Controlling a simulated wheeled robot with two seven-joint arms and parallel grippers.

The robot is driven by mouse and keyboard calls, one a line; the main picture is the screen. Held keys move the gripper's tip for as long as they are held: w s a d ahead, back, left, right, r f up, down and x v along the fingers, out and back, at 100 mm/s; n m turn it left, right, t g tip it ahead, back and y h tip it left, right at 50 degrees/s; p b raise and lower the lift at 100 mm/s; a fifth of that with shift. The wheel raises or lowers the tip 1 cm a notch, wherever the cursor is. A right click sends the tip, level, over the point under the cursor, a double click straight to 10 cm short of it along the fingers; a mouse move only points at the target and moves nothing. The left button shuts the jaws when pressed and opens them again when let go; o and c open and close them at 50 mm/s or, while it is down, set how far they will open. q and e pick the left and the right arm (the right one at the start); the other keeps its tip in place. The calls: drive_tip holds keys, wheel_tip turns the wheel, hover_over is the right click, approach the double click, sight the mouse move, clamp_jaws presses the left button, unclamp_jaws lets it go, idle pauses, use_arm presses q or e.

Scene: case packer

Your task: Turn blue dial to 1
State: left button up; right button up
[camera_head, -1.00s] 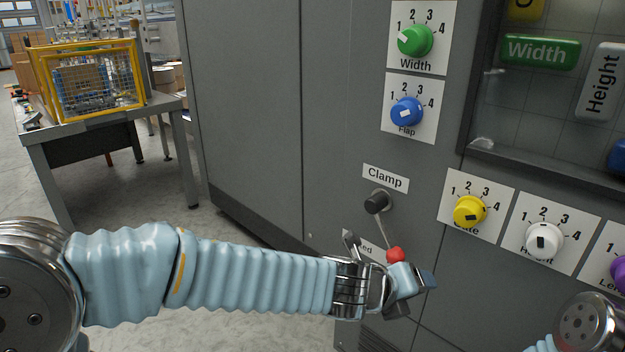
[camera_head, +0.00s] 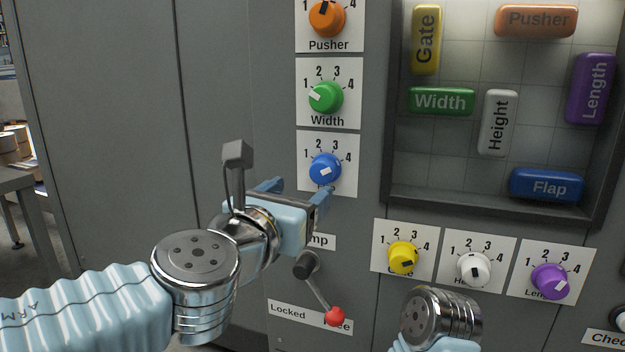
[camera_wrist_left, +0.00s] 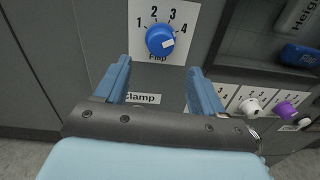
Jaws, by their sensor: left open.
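The blue Flap dial (camera_head: 325,168) is on a white plate numbered 1 to 4 on the grey machine front. It also shows in the left wrist view (camera_wrist_left: 160,40), where its white mark lies on the right side of the knob, towards the 4. My left gripper (camera_head: 300,192) is open just below and left of the dial, apart from it. In the left wrist view its two fingers (camera_wrist_left: 160,68) are spread below the dial, with nothing between them. My right gripper is out of view; only a right arm joint shows at the bottom.
The green Width dial (camera_head: 325,97) sits above the blue one. The Clamp lever with a red knob (camera_head: 336,316) is below my left gripper. Yellow (camera_head: 403,258), white (camera_head: 473,269) and purple (camera_head: 550,281) dials are to the right, under a recessed window (camera_head: 480,200).

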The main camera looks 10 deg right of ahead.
sight(320, 175)
use_arm(q)
drive_tip(key=x, duration=0.7)
drive_tip(key=shift+w+d, duration=0.2)
drive_tip(key=c, duration=1.1)
drive_tip(key=shift+o, duration=0.2)
